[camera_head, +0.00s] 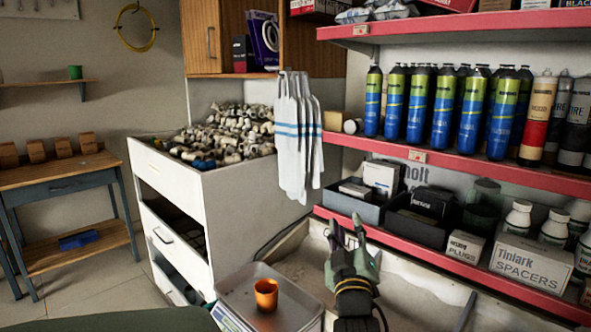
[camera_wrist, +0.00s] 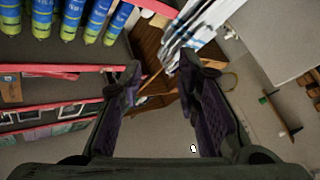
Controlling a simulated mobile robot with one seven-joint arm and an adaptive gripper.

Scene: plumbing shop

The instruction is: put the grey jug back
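My gripper (camera_head: 347,228) points up in front of the lower red shelf, right of the hanging towels. In the wrist view its two fingers (camera_wrist: 161,70) stand wide apart with nothing between them. A dark grey-green, see-through container (camera_head: 483,203) stands on the lower red shelf, between the black bins and the white bottles. I cannot tell whether it is the grey jug. No other grey jug shows clearly in either view. My gripper is apart from this container, to its left.
An orange cup (camera_head: 266,294) stands on a metal tray (camera_head: 235,300) at the front. White towels (camera_head: 296,135) hang beside a white cabinet (camera_head: 215,190) heaped with fittings. Spray cans (camera_head: 444,108) line the upper shelf. A spacers box (camera_head: 531,263) sits on the lower shelf.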

